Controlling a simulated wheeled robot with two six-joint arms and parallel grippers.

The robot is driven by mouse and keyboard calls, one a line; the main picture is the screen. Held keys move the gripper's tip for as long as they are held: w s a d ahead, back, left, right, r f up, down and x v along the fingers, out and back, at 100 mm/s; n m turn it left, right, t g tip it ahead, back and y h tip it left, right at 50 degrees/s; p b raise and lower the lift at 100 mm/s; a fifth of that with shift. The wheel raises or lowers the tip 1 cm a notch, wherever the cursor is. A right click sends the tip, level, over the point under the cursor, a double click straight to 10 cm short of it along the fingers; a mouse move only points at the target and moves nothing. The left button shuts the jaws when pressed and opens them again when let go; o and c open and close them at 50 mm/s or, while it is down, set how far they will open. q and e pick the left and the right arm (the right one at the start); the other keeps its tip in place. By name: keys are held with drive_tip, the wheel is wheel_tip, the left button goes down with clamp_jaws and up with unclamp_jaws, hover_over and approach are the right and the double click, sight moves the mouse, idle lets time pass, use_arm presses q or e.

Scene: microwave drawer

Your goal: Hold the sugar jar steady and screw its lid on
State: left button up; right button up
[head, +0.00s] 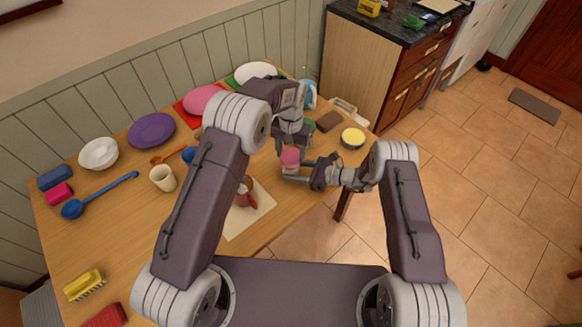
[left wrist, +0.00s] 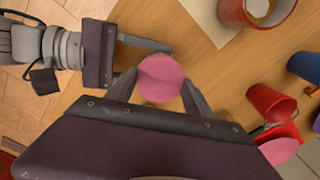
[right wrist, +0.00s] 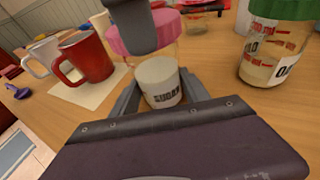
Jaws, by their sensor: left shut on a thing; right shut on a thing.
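The sugar jar (right wrist: 160,88) is clear, with white contents and a "SUGAR" label, and stands upright near the table's edge. Its pink lid (left wrist: 160,77) is on top of the jar; it also shows in the head view (head: 290,155). My left gripper (head: 290,145) comes from above and is shut on the lid, one finger on each side. My right gripper (right wrist: 158,95) is shut on the jar body from the side, low down. A left finger hides part of the lid in the right wrist view, so I cannot tell how tightly it sits.
A green-lidded jar (right wrist: 275,45) stands nearby.

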clamp_jaws()
use_arm(q)
drive_tip(key=o, duration=1.4)
